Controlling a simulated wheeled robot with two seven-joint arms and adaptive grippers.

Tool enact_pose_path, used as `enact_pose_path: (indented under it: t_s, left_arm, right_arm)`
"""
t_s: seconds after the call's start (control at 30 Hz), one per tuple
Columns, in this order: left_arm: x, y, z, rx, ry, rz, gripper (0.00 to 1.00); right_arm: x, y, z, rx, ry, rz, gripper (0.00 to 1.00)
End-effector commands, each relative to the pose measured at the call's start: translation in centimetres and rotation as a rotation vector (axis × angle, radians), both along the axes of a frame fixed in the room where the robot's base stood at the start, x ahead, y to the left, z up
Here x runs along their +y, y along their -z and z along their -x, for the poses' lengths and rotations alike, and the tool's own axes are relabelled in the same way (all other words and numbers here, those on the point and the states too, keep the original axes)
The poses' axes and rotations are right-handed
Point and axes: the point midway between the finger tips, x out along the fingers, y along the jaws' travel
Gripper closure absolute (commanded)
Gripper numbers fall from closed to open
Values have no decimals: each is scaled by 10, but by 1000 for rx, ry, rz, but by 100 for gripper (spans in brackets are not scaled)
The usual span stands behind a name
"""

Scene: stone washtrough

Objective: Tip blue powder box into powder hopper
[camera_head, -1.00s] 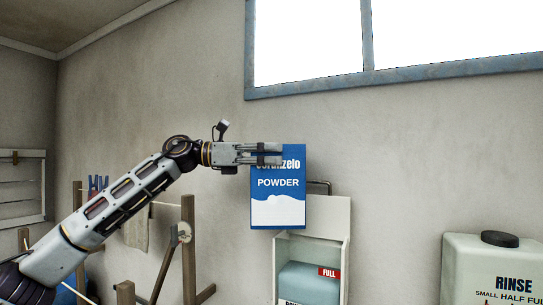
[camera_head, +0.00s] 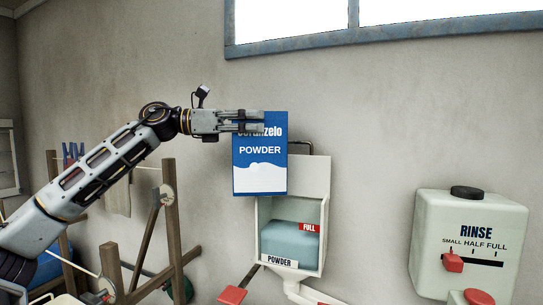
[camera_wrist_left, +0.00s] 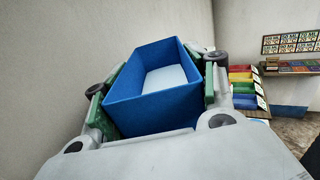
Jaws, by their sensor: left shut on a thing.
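The blue powder box (camera_head: 260,178) is upright in the head view, its label facing me. My left gripper (camera_head: 262,122) is shut on its upper part. In the left wrist view the box (camera_wrist_left: 155,108) is open at the top, with pale powder (camera_wrist_left: 165,78) inside, between the green finger pads. The powder hopper (camera_head: 325,200) is a white wall unit with a window showing blue powder (camera_head: 290,242) near a red FULL tag (camera_head: 310,227). The box is above and left of the hopper's front, overlapping its upper left in the picture. My right gripper is not in view.
A white rinse tank (camera_head: 470,240) with a red slider (camera_head: 453,262) is at the right. A wooden frame (camera_head: 172,220) with a hanging cloth stands below my left arm. A red lever (camera_head: 232,295) is below the hopper. Wall space between hopper and tank is bare.

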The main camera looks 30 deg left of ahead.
Motion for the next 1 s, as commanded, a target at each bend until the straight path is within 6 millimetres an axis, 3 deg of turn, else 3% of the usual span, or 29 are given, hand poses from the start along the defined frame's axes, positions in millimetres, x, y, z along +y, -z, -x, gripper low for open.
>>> enact_pose_path:
  t_s: [0.57, 1.0]
  left_arm:
    - [0, -5, 2, -4, -1, 2, 100]
    - [4, -46, 28, -6, 7, 1, 100]
  right_arm:
    - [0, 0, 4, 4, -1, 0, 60]
    - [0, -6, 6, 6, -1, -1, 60]
